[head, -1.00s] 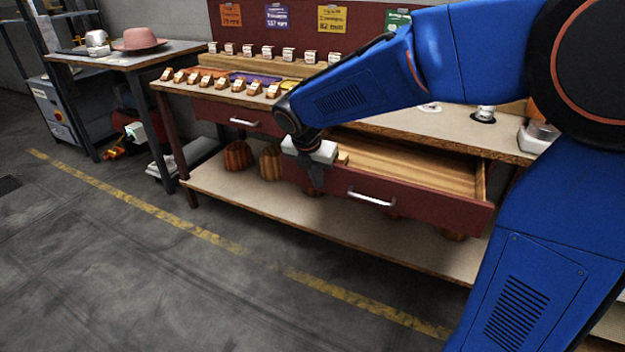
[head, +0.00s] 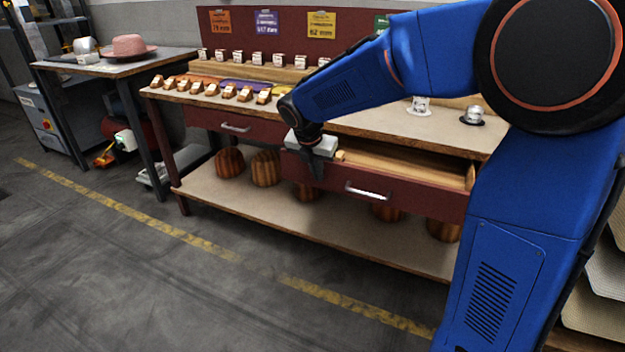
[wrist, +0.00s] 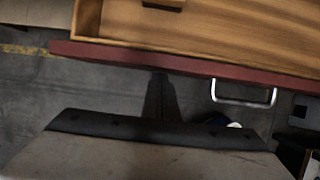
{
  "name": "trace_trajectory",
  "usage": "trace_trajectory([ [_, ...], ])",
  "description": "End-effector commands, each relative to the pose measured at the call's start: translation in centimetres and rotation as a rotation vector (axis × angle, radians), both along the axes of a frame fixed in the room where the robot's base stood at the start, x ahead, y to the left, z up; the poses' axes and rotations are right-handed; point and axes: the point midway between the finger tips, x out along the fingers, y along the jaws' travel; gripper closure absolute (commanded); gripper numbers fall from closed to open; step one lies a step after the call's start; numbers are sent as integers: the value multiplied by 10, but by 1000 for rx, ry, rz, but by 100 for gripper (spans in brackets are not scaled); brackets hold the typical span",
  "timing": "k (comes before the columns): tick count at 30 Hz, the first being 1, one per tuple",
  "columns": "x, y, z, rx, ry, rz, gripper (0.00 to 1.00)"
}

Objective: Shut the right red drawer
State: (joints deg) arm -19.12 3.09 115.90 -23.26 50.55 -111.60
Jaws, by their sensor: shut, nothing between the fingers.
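The right red drawer (head: 415,197) is partly open under the bench top, its wooden inside showing. Its silver bar handle (head: 368,191) is on the red front, and the handle also shows in the wrist view (wrist: 243,93). My gripper (head: 316,172) is shut and empty, pointing down at the left part of the drawer front, left of the handle. In the wrist view my shut fingers (wrist: 160,82) are at the outer side of the red front (wrist: 190,64). I cannot tell whether they touch it. The left red drawer (head: 236,124) is shut.
The bench top holds small wooden blocks (head: 228,92) on the left and metal pieces (head: 472,115) on the right. Brown ribbed forms (head: 264,168) stand on the lower shelf. A side table (head: 110,66) with a pink hat (head: 130,46) is at left. The floor in front is clear.

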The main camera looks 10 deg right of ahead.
Motion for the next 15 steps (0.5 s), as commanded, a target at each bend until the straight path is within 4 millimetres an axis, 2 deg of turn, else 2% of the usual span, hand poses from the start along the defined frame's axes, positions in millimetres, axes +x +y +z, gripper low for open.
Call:
trace_trajectory([
  [9, 71, -53, 0, 0, 0, -4, 100],
  [15, 111, -81, -1, 0, 0, -4, 100],
])
